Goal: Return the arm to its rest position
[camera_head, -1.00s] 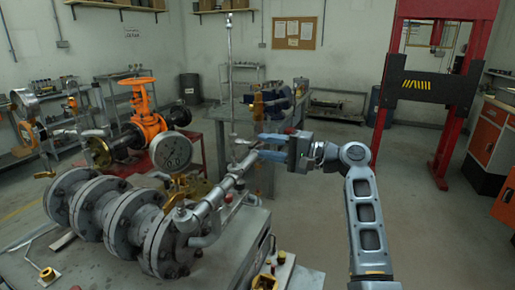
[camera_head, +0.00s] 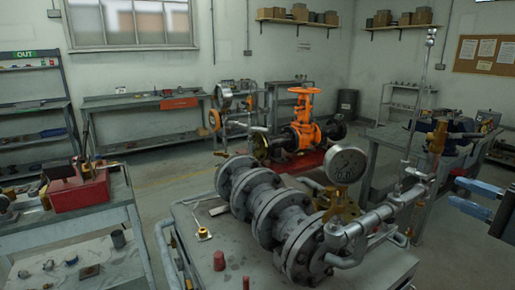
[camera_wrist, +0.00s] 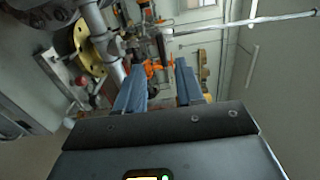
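My gripper (camera_head: 472,196) shows at the right edge of the head view, with its two blue fingers pointing left and apart. In the wrist view my gripper (camera_wrist: 158,90) has both blue fingers spread with nothing between them. The orange gate valve (camera_head: 304,120) stands upright behind the grey flanged pipe assembly (camera_head: 262,205). Parts of the orange valve show small beyond the fingers in the wrist view (camera_wrist: 152,68). The rest of my arm is out of the head view.
A pressure gauge (camera_head: 346,165) and a silver pipe (camera_head: 378,217) stand close left of my gripper, with a thin upright rod (camera_head: 417,100) behind. A cart with a red toolbox (camera_head: 78,191) is at left. Open floor (camera_head: 170,180) lies between.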

